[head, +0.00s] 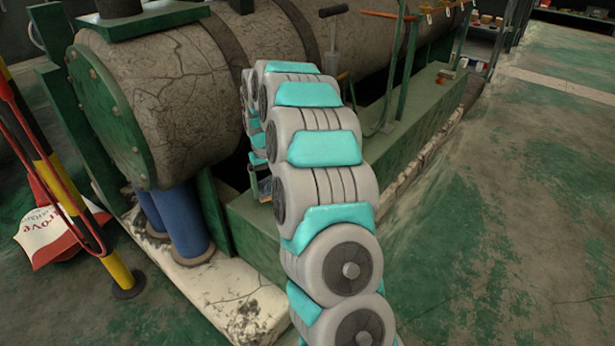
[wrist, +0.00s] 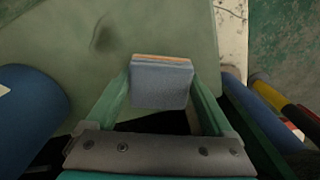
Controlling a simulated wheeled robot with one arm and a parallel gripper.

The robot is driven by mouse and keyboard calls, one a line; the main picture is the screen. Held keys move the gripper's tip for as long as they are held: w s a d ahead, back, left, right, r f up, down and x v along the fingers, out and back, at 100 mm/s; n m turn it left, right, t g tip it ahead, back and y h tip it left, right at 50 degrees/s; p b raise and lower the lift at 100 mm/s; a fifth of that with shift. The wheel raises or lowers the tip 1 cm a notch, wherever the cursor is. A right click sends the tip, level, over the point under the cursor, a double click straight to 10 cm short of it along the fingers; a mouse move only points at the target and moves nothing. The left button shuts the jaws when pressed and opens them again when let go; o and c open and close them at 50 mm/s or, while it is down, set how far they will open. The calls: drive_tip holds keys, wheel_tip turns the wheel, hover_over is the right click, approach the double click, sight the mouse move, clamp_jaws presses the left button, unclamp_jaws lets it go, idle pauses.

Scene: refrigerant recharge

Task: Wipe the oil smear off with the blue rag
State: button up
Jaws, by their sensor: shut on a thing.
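The blue rag (wrist: 160,90) is a folded grey-blue pad with an orange strip along its far edge. My gripper (wrist: 160,78) is shut on it, with one green finger on each side. A faint dark smear (wrist: 103,37) marks a pale green surface (wrist: 165,30) in the wrist view. The smear lies beyond the rag and to its left, apart from it in the picture. I cannot tell whether the rag touches the surface. In the head view my arm hides most of the gripper and the smear is not visible.
A large cracked grey tank (head: 185,90) with a green end plate stands behind my arm. Blue pipes (head: 180,220) rise below it from a pale plinth (head: 235,300). Floor at right (head: 500,210) is clear.

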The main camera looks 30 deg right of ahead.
drive_tip(key=shift+r+p, duration=0.4)
drive_tip(key=shift+r, duration=1.9)
